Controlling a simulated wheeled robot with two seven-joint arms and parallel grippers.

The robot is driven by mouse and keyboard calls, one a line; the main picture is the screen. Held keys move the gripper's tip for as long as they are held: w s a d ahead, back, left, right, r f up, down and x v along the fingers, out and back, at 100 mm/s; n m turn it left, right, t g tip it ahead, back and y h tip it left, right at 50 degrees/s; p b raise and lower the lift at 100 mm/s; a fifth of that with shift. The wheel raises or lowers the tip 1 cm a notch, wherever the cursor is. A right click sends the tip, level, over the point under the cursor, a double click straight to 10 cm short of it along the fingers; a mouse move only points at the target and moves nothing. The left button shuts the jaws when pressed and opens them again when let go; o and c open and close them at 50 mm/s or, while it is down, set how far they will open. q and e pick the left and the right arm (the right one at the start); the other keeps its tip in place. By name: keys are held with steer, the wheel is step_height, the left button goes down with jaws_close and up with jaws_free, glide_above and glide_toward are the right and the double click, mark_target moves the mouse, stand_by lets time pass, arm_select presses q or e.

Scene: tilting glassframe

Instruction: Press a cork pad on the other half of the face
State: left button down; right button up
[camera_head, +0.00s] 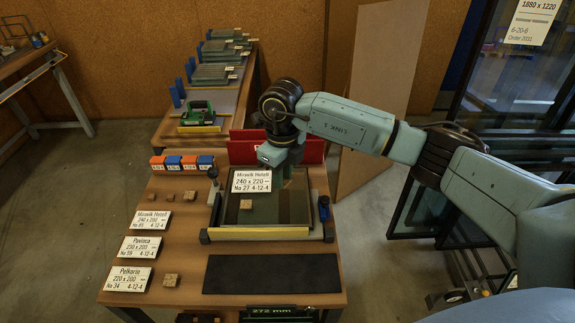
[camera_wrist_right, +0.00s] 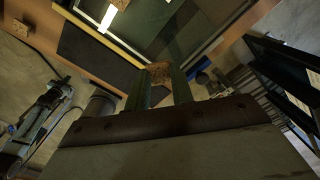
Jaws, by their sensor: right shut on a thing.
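The glass pane (camera_head: 268,208) lies in a shallow frame with a yellow front edge (camera_head: 262,234). One cork pad (camera_head: 246,204) sits on the left half of its face, just below a white label card (camera_head: 251,181). My right gripper (camera_head: 285,172) is over the back part of the pane, right of the card. In the right wrist view its fingers (camera_wrist_right: 158,88) are shut on a cork pad (camera_wrist_right: 158,72). That held pad is hidden in the head view. I cannot tell whether it touches the glass. My left gripper is out of view.
Loose cork pads (camera_head: 172,280) lie on the left of the table beside white order cards (camera_head: 140,246). Orange and blue blocks (camera_head: 173,163) stand at the back left. A dark mat (camera_head: 272,273) lies in front. A red holder (camera_head: 308,150) stands behind the frame.

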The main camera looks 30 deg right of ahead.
mark_target(287, 205)
steer(key=m, duration=0.1)
steer(key=m+p, duration=0.1)
steer(key=m, duration=0.2)
steer(key=shift+w+d+f+m, duration=0.2)
steer(key=shift+w+d+m, duration=0.05)
steer(key=shift+d+m, duration=0.15)
steer(key=shift+w+d+f+m+p, duration=0.15)
steer(key=shift+m+p, duration=0.3)
steer(key=shift+m, duration=0.65)
arm_select(q)
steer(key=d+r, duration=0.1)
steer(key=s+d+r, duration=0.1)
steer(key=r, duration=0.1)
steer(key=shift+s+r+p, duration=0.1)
steer(key=shift+p, duration=0.25)
arm_select(e)
steer(key=m, duration=0.3)
steer(key=shift+w+d+f+m, duration=0.1)
steer(key=shift+d+f+m, duration=0.2)
steer(key=shift+f, duration=0.1)
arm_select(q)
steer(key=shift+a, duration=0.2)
